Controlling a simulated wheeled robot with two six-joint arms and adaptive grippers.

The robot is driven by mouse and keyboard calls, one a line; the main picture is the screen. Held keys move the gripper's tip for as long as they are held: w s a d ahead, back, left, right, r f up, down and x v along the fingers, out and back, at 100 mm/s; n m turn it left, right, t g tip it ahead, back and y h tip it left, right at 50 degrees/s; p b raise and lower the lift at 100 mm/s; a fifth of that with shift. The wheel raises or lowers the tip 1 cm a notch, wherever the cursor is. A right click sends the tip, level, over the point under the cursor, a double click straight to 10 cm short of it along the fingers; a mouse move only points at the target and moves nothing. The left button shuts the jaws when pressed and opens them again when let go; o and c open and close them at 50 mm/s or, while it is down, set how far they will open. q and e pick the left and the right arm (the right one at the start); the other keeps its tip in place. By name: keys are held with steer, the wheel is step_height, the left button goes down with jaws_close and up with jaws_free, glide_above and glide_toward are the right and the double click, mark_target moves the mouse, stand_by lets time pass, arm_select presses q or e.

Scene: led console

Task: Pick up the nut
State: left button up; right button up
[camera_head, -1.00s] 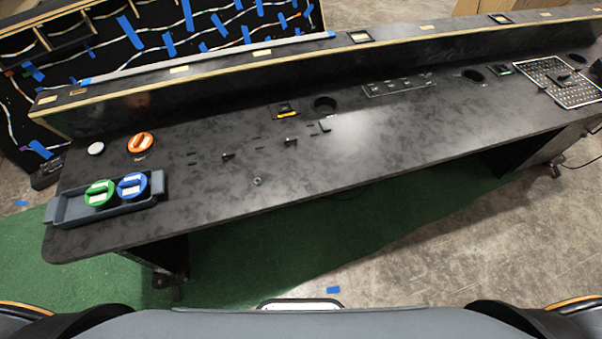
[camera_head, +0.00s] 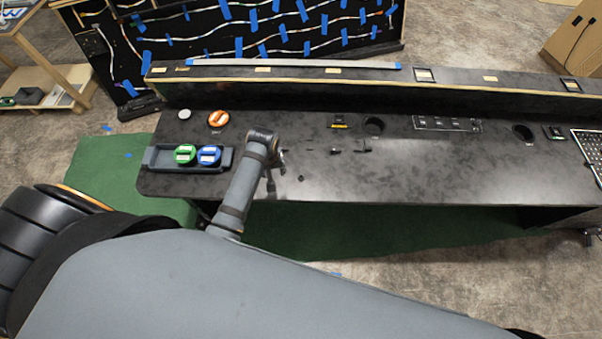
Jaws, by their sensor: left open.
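The nut (camera_head: 300,178) looks like a very small dark spot on the black console table (camera_head: 400,180), near its front edge. Its shape is too small to make out. My left gripper (camera_head: 272,184) hangs over the table just left of the nut, apart from it. Its jaws are open and nothing shows between them. My left forearm rises in front of the table's front edge. My right gripper is not in view.
A grey tray (camera_head: 155,158) with a green-lidded container (camera_head: 185,154) and a blue-lidded container (camera_head: 208,155) is left of my arm. An orange-lidded container (camera_head: 218,118) stands behind. Small dark pieces lie behind the nut. The front of the table to the right is clear.

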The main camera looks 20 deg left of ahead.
arm_select(q)
steer(key=w+d+f+n+g, duration=0.2)
steer(key=w+d+f+n, duration=0.15)
steer(key=w+d, duration=0.4)
steer(key=b, duration=0.6)
glide_above(302, 178)
steer(key=shift+h, duration=0.3)
steer(key=f, duration=0.5)
steer(key=shift+w+a+f, duration=0.15)
steer(key=shift+w+a, duration=0.05)
steer(key=shift+w, duration=0.15)
steer(key=f+b, duration=0.1)
steer(key=b, duration=0.1)
steer(key=f+b, duration=0.4)
steer(key=shift+s+d+f, duration=0.1)
steer(key=shift+s+d, duration=0.05)
steer(key=shift+s, duration=0.2)
steer(key=shift+r, duration=0.2)
jaws_close()
steer(key=shift+r, duration=0.1)
